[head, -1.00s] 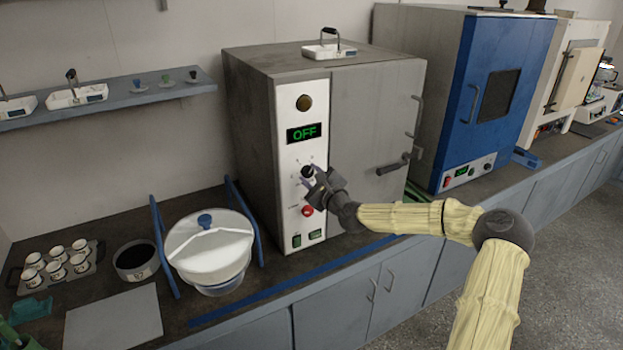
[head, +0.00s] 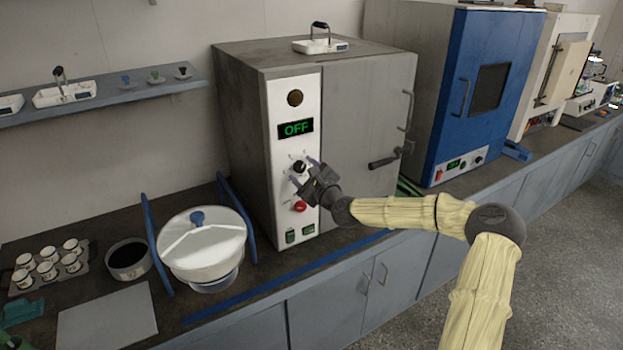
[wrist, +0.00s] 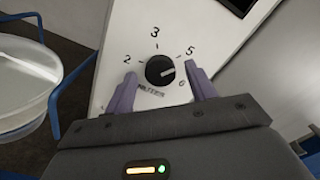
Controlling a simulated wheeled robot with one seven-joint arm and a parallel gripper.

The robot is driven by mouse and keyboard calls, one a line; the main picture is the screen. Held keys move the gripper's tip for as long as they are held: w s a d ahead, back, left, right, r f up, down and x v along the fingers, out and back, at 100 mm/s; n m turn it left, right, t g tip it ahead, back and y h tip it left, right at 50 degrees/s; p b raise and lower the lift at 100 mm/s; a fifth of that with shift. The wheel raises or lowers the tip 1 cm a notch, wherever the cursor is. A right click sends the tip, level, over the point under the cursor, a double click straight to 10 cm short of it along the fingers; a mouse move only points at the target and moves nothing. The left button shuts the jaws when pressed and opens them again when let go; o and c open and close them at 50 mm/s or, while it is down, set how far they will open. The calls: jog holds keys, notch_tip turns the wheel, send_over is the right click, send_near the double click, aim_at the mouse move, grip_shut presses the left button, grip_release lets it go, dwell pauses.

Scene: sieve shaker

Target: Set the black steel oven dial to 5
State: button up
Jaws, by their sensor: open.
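The oven (head: 350,120) is a dark grey steel cabinet with a white control panel, and its green display (head: 296,128) reads OFF. The black round dial (head: 299,166) sits below the display; it also shows in the wrist view (wrist: 160,70). Numbers 2, 3, 5 and 6 surround it, and its pale mark points right, seemingly between 5 and 6. My gripper (head: 305,171) is open in front of the panel. In the wrist view its purple fingers (wrist: 162,88) stand left and right of the dial, apart from it, and hold nothing.
A red button (head: 300,206) and green switches (head: 299,235) lie below the dial. A lidded white pot (head: 205,247) between blue rails stands left of the oven. The door handle (head: 385,161) sticks out right of my gripper. A blue oven (head: 480,100) stands further right.

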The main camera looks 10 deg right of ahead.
jog(key=b+v, duration=0.3)
jog(key=v, duration=1.4)
jog(key=shift+s, duration=0.15)
jog(key=s+a+f+n+g, duration=0.4)
jog(key=a+f+n+g, duration=0.15)
jog(key=f, duration=0.25)
jog(key=s+a+f+n+g, duration=0.4)
jog(key=a+f+n+g, duration=0.15)
jog(key=f+n, duration=0.2)
jog(key=s+d+r+n+g+h+p, duration=0.1)
jog(key=s+d+r+n+h, duration=0.1)
jog(key=s+n, duration=0.3)
jog(key=s+d+r+n+g+h+p, duration=0.1)
jog(key=s+r+n, duration=0.4)
jog(key=s, duration=0.5)
jog(key=d+n+g+h, duration=0.1)
jog(key=d+h, duration=0.1)
jog(key=shift+d+g+h, duration=0.15)
jog(key=shift+g+h, duration=0.15)
